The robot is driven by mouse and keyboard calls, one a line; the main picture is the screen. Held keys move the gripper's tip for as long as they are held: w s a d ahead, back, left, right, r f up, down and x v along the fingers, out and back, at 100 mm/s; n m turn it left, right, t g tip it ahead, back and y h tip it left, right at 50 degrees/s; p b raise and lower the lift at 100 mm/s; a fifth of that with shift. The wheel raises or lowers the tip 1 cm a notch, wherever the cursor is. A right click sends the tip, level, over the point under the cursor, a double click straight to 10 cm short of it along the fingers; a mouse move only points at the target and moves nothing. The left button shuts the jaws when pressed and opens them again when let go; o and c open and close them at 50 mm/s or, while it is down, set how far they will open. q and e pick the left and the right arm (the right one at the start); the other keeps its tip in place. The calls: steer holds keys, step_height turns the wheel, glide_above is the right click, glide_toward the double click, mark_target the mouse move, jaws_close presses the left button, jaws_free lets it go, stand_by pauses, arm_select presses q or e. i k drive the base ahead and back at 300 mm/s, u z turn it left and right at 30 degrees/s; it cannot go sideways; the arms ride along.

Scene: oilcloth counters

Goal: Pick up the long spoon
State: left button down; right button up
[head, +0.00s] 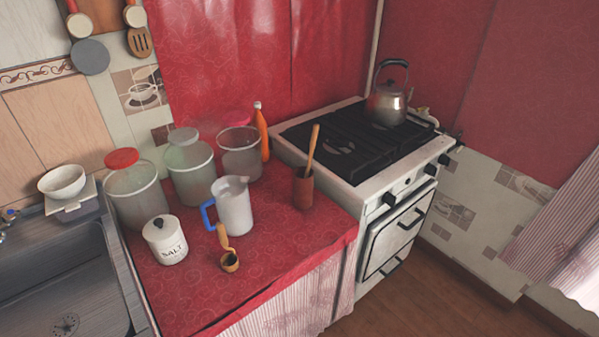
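A long wooden handle (313,148), which looks like that of a long spoon, stands tilted in a small brown cup (302,190) at the counter's right side beside the stove. Its lower end is hidden in the cup. A shorter wooden ladle (224,238) with a dark round bowl is at the counter's front, close to a frosted jug (235,205) with a blue handle. Neither of my grippers shows in the head view.
Lidded jars and an orange bottle (262,132) stand at the back of the red counter (290,237); a white salt pot (165,240) is front left. A sink (60,270) lies left. A kettle (388,103) sits on the stove (372,192). The counter's front right is clear.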

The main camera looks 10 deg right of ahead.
mark_target(316, 127)
steer(key=z, duration=0.4)
steer(key=k, duration=0.5)
steer(key=z, duration=0.8)
steer(key=i, duration=0.5)
steer(key=u, duration=0.9)
steer(key=i, duration=0.6)
steer(key=u, duration=0.7)
